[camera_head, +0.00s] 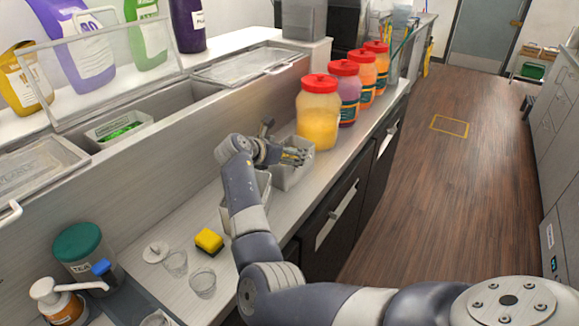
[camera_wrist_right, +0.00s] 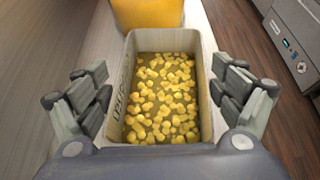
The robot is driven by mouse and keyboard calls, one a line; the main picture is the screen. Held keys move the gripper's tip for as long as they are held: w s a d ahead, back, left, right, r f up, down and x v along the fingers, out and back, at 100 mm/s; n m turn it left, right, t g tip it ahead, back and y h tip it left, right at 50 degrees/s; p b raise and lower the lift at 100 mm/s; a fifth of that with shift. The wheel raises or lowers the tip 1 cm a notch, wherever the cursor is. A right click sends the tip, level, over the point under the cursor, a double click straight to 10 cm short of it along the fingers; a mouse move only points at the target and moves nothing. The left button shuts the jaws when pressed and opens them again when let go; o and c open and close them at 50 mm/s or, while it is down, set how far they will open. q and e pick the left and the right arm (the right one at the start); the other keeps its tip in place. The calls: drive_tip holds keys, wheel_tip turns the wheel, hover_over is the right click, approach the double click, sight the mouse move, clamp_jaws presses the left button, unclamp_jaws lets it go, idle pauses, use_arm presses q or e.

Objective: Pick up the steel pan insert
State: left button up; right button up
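A light rectangular pan insert (camera_wrist_right: 127,100) holding yellow diced pieces in liquid fills the middle of the right wrist view. In the head view the pan (camera_head: 292,178) stands on the counter. My right gripper (camera_head: 283,156) is over it, and the arm hides part of it. In the right wrist view the open fingers of my right gripper (camera_wrist_right: 165,92) lie one on each side of the pan, with a small gap at each side. Nothing is gripped. My left gripper is not in view.
A second pan (camera_head: 263,187) stands nearer, partly behind my arm. Red-lidded jars (camera_head: 318,118) line the counter beyond; the yellow one (camera_wrist_right: 148,14) is close to the pan. A sponge (camera_head: 209,241) and clear cups (camera_head: 203,283) lie nearer. The lidded well (camera_head: 118,127) is left.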

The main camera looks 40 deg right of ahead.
drive_tip(key=shift+d+f, duration=0.1)
drive_tip(key=shift+f, duration=0.05)
drive_tip(key=c, duration=1.3)
drive_tip(key=shift+r, duration=0.2)
drive_tip(key=shift+c, duration=0.2)
